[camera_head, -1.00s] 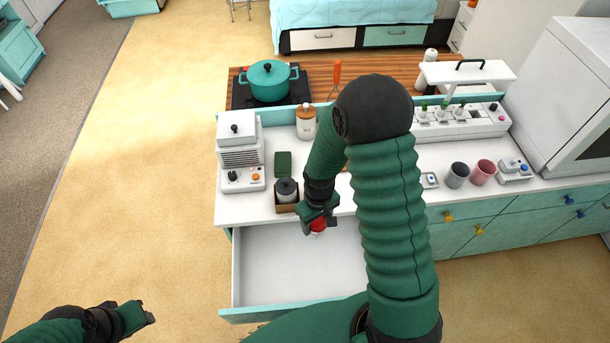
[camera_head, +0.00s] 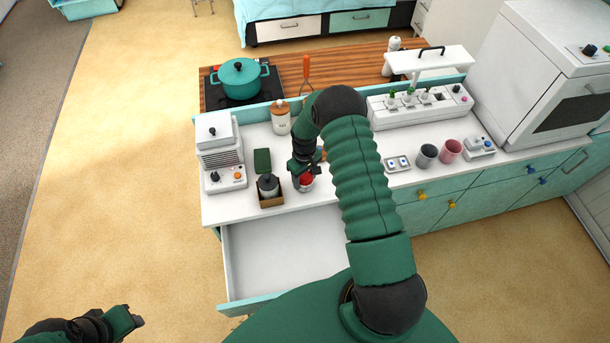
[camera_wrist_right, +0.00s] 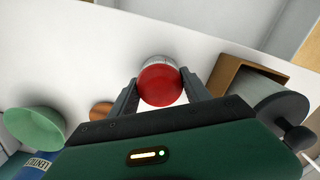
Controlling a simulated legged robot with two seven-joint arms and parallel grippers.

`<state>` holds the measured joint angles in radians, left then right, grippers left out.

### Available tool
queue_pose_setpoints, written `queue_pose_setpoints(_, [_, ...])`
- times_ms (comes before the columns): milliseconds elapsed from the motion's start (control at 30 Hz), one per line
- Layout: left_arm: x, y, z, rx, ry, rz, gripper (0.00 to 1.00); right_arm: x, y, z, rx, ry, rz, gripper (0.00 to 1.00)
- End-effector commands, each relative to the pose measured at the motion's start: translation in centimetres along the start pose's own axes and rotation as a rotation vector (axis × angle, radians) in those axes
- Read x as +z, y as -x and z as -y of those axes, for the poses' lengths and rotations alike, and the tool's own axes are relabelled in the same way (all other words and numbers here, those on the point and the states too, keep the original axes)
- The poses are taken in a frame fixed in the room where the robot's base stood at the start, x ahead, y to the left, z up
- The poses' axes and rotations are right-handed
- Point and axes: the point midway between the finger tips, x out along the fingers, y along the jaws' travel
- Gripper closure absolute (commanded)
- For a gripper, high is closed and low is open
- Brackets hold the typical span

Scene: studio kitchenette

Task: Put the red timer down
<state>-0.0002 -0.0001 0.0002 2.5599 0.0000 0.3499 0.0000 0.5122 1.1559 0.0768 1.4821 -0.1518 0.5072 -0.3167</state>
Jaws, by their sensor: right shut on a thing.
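The red timer (camera_head: 306,180) has a red rounded top and a pale base. It is between the jaws of my right gripper (camera_head: 304,172), over the front edge area of the white counter (camera_head: 345,195). In the right wrist view the right gripper (camera_wrist_right: 160,92) is shut on the timer (camera_wrist_right: 162,85), with one finger on each side. I cannot tell whether its base touches the counter. My left gripper (camera_head: 132,320) is at the lower left over the floor, away from the counter. Whether it is open does not show clearly.
The open, empty drawer (camera_head: 280,255) lies below. A green bowl (camera_wrist_right: 35,125) shows in the wrist view. Bare counter lies around the timer's front.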

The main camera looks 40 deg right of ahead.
Motion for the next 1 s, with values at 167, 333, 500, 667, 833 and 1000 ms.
queue_pose_setpoints(167, [0.1,-0.2,0.0,0.0,0.001,0.0,0.64,0.0,-0.2,-0.2,-0.003,0.001,-0.001,0.93])
queue_pose_setpoints(333, [0.1,-0.4,0.0,0.0,0.001,0.001,0.64,0.0,-0.5,-0.3,-0.004,0.0,0.0,0.38])
queue_pose_setpoints(500, [0.1,-0.4,0.0,0.0,0.0,0.0,0.64,0.0,-0.5,-0.3,-0.004,0.0,0.0,0.23])
queue_pose_setpoints(667, [0.1,-0.4,0.0,0.0,0.0,0.0,0.64,0.0,-0.5,-0.2,-0.004,0.0,0.0,0.23])
queue_pose_setpoints(833, [0.1,-0.3,0.0,0.0,0.0,0.0,0.64,0.0,-0.3,-0.1,-0.002,0.0,-0.001,0.23])
queue_pose_setpoints(1000, [0.2,-0.7,0.0,0.0,0.001,0.0,0.64,-0.1,1.1,-0.2,-0.001,0.0,-0.004,0.23])
